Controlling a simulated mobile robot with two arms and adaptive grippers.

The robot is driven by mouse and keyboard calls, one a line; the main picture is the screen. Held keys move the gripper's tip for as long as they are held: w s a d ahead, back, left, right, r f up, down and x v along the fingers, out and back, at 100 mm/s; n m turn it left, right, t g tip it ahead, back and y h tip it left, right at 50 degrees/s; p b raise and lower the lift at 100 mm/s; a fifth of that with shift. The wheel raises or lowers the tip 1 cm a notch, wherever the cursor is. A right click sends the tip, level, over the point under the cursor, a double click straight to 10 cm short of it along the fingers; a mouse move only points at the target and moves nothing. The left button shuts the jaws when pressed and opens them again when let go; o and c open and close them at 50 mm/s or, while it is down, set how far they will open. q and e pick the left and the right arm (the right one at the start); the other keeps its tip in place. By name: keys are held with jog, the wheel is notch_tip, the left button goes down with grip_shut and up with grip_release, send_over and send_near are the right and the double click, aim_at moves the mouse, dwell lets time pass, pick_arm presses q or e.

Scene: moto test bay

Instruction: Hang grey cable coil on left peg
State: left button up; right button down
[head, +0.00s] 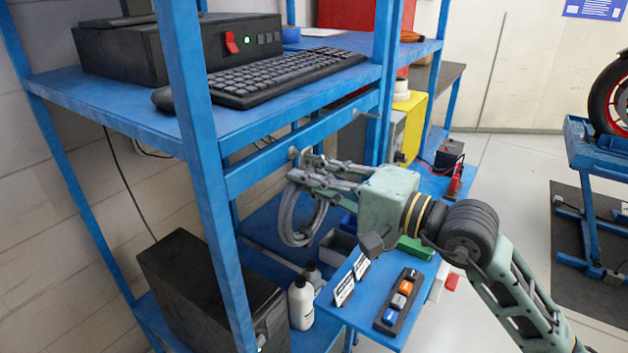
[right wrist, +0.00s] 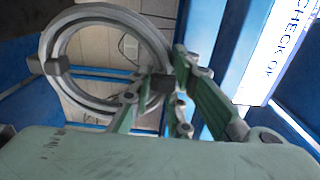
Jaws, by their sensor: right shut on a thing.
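The grey cable coil (head: 285,212) hangs in a loop below the fingertips of my right gripper (head: 302,170), which is shut on its upper part. In the right wrist view the coil (right wrist: 101,13) shows as a ring to the left of the fingertips (right wrist: 165,86). The left peg (head: 293,153) sticks out from the blue crossbar, right by the top of the coil. Fingers and coil overlap there, so I cannot tell whether the loop is around the peg or just in front. The right peg (head: 358,113) is bare. My left gripper is out of view.
The blue crossbar (head: 262,167) runs below a shelf with a keyboard (head: 265,77) and a black box (head: 180,50). A blue upright (head: 205,150) stands left of the coil. Below are white bottles (head: 301,305), a grey bin (head: 338,245) and a button strip (head: 398,300).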

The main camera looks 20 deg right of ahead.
jog(key=c, duration=1.6)
grip_release()
jog(key=shift+o, duration=0.2)
jog(key=v, duration=1.2)
